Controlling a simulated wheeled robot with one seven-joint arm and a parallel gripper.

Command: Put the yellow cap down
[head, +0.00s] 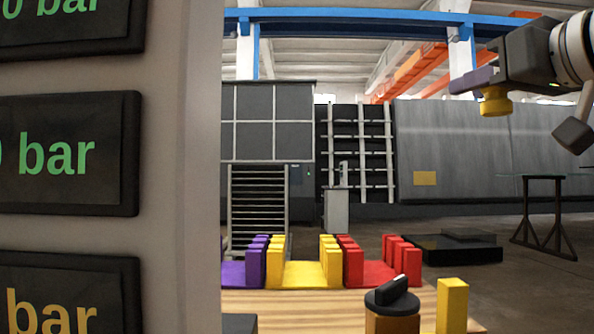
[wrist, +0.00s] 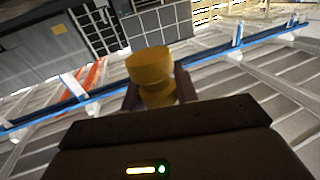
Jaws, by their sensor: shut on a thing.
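The yellow cap (head: 495,102) is held in my gripper (head: 476,82) at the upper right of the head view, high above the wooden table (head: 330,308). The fingers are purple and shut on the cap, which hangs below them in that view. In the wrist view the cap (wrist: 150,68) shows as a wide round top on a narrower part, between the fingertips (wrist: 158,97). The cap touches nothing but my gripper.
On the table stand a purple holder (head: 255,265), a yellow holder (head: 303,272) and a red holder (head: 375,272), each with upright posts. A black knob (head: 391,293) and a yellow block (head: 452,303) stand at the front right. A panel with pressure displays (head: 65,153) fills the left.

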